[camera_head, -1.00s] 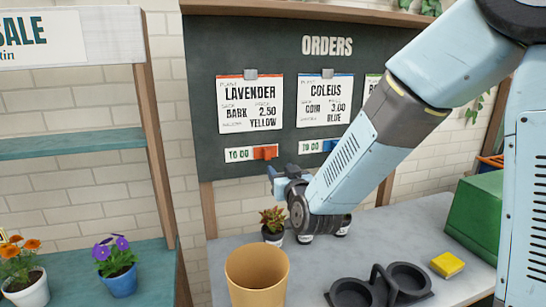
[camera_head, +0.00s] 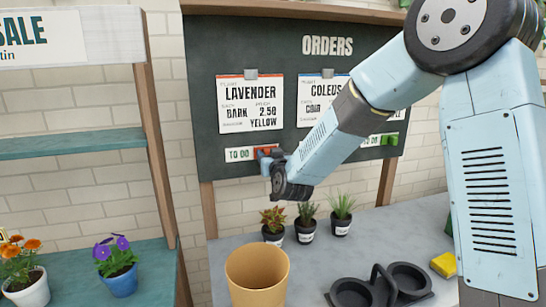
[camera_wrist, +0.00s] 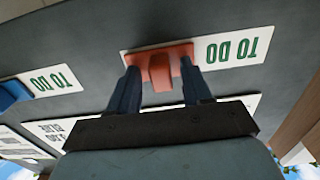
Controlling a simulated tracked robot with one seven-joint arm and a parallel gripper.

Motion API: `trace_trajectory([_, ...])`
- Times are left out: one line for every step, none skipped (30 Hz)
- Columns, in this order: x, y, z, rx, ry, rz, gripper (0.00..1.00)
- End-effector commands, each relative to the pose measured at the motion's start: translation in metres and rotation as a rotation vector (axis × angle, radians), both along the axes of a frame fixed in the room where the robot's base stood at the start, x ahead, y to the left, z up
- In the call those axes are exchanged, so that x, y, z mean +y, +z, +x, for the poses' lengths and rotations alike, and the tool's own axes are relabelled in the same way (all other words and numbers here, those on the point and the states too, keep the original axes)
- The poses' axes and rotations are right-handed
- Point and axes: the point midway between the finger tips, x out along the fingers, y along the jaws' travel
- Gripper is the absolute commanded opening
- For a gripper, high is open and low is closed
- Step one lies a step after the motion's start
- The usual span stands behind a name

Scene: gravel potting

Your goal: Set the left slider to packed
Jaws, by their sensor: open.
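The left slider is a red block (camera_head: 264,150) on a white strip reading TO DO (camera_head: 239,154), below the LAVENDER card (camera_head: 250,103) on the ORDERS board. In the wrist view the red slider (camera_wrist: 158,66) shows upside down, with TO DO (camera_wrist: 232,49) visible beside it. My gripper (camera_head: 272,160) is at the slider. In the wrist view my gripper (camera_wrist: 160,76) is open, with one dark finger on each side of the slider's raised tab. I cannot tell whether either finger touches it.
A blue slider (camera_wrist: 12,94) sits on the neighbouring strip. A green slider (camera_head: 389,139) is further right. Several small potted plants (camera_head: 306,227) stand on the counter below the arm, with a tan pot (camera_head: 256,277) and a black double-cup holder (camera_head: 380,287) in front.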

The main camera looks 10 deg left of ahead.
Motion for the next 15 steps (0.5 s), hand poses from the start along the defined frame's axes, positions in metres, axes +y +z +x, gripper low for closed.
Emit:
trace_trajectory([0.0002,-0.0001,0.0006,0.0,0.0,0.0,0.49])
trace_trajectory([0.0001,-0.0001,0.0007,0.0,0.0,0.0,0.49])
trace_trajectory([0.0001,-0.0001,0.0007,0.0,0.0,0.0,0.49])
trace_trajectory([0.0,-0.0001,0.0008,0.0,0.0,0.0,0.49])
trace_trajectory([0.0,-0.0001,0.0007,0.0,0.0,0.0,0.49])
trace_trajectory([0.0,-0.0001,0.0007,0.0,0.0,0.0,0.49])
trace_trajectory([-0.0001,-0.0001,0.0007,0.0,0.0,0.0,0.49])
trace_trajectory([-0.0002,-0.0001,0.0007,0.0,0.0,0.0,0.47])
trace_trajectory([-0.0002,-0.0001,0.0007,0.0,0.0,0.0,0.43])
trace_trajectory([-0.0002,-0.0001,0.0007,0.0,-0.001,0.0,0.4])
trace_trajectory([-0.0003,-0.0001,0.0007,0.0,-0.001,0.0,0.37])
trace_trajectory([-0.0004,-0.0001,0.0006,0.0,-0.001,0.0,0.34])
trace_trajectory([-0.0004,-0.0001,0.0006,0.0,-0.001,0.0,0.31])
trace_trajectory([-0.0005,-0.0001,0.0007,0.0,-0.001,0.0,0.28])
trace_trajectory([-0.0005,-0.0001,0.0007,0.0,-0.001,0.0,0.24])
